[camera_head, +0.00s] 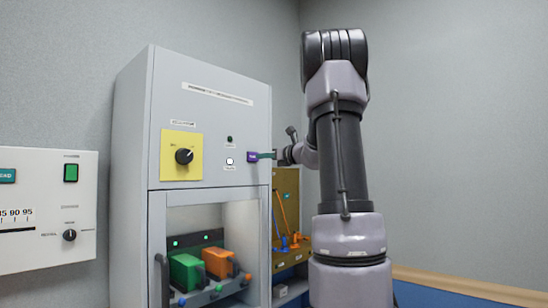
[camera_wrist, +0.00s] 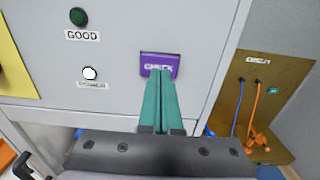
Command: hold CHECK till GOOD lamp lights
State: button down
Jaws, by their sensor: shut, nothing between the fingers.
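The purple CHECK button (camera_wrist: 150,60) is on the grey cabinet front in the wrist view, and it also shows in the head view (camera_head: 251,157). My gripper (camera_wrist: 158,76) is shut and empty, its two green fingers side by side. Its tips are at the CHECK button and overlap its lower part; I cannot tell whether the button is pressed in. The GOOD lamp (camera_wrist: 79,16) is dark green and looks unlit; it shows as a dark dot in the head view (camera_head: 229,139).
A white lamp (camera_wrist: 89,73) is below the GOOD lamp. A yellow plate with a black knob (camera_head: 184,156) is to the left. A brown board with cables (camera_wrist: 260,90) stands right of the cabinet.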

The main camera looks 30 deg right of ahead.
aim_at(253, 157)
jog(key=shift+x, duration=0.95)
